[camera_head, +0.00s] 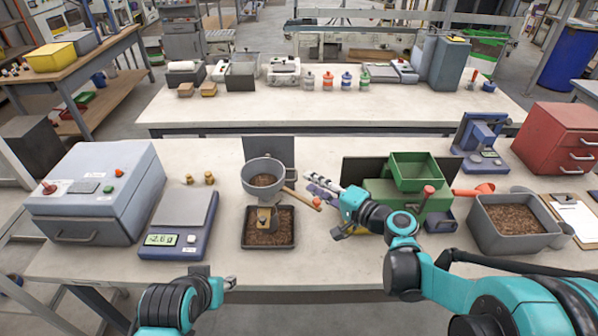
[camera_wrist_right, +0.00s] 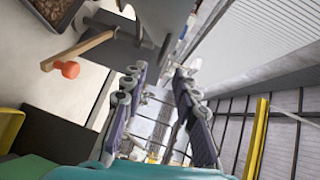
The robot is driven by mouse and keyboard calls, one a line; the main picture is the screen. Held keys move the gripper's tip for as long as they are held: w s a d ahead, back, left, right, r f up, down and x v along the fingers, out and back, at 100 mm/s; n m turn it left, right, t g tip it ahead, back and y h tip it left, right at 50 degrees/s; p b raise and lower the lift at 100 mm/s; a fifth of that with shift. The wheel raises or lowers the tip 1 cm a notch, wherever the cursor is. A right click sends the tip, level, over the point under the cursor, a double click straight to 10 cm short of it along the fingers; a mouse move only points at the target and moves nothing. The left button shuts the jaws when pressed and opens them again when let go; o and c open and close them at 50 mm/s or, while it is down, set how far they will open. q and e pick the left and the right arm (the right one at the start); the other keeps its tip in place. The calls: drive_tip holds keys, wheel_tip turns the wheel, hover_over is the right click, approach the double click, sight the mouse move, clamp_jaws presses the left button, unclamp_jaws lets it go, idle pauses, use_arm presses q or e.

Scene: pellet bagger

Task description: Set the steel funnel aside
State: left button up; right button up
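The grey steel funnel (camera_head: 275,166), with brown pellets inside, stands above a dark tray (camera_head: 246,240) of pellets. A wooden handle (camera_head: 302,197) with an orange tip sticks out at its right. My right gripper (camera_head: 312,182) is open and empty to the right of the funnel, apart from it, pointing left. In the right wrist view, its two fingers (camera_wrist_right: 165,105) are spread with nothing between them; the handle (camera_wrist_right: 85,48) and a grey surface, probably the funnel (camera_wrist_right: 158,14), show at upper left. My left gripper (camera_head: 216,280) is open and empty near the table's front edge.
A blue scale (camera_head: 172,248) and a grey machine (camera_head: 100,200) stand left. A green hopper (camera_head: 415,170), a grey pellet bin (camera_head: 500,243) and a clipboard (camera_head: 573,212) stand right. Clear table lies in front of the tray.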

sight(296, 174)
drive_tip(key=shift+b+x, duration=0.75)
drive_tip(key=shift+x, duration=2.7)
drive_tip(key=shift+a, duration=0.1)
drive_tip(key=shift+s, duration=0.1)
clamp_jaws()
